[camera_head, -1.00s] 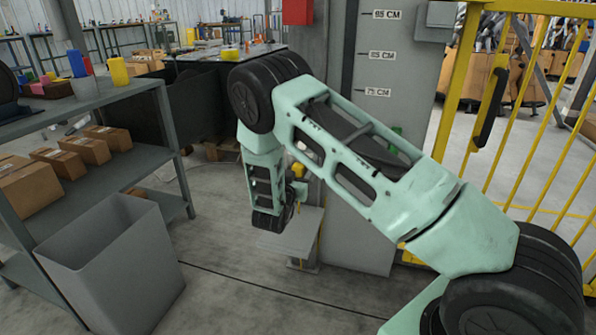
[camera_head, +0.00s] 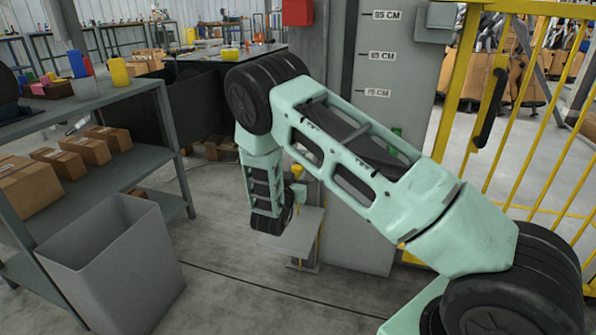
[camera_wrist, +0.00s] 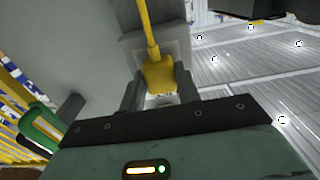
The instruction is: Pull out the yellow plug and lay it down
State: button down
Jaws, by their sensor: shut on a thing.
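The yellow plug (camera_wrist: 159,76) shows in the wrist view between the two dark fingers of my gripper (camera_wrist: 158,88), which is shut on it. A yellow cable (camera_wrist: 149,25) runs from the plug to the top of that view. A pale surface shows just below the plug; whether the plug still sits in a socket cannot be told. In the head view my arm hides most of the gripper, and a small yellow piece shows beside the wrist in front of the grey column (camera_head: 345,215).
A small grey ledge (camera_head: 305,232) stands at the foot of the column, below my wrist. A yellow fence (camera_head: 545,130) is at the right. A grey bin (camera_head: 112,268) and a shelf with boxes (camera_head: 75,150) stand at the left. Open floor lies between the bin and the column.

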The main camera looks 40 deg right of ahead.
aim_at(296, 175)
jog(key=shift+p+v, duration=0.55)
jog(key=shift+v, duration=2.1)
jog(key=shift+f, duration=0.1)
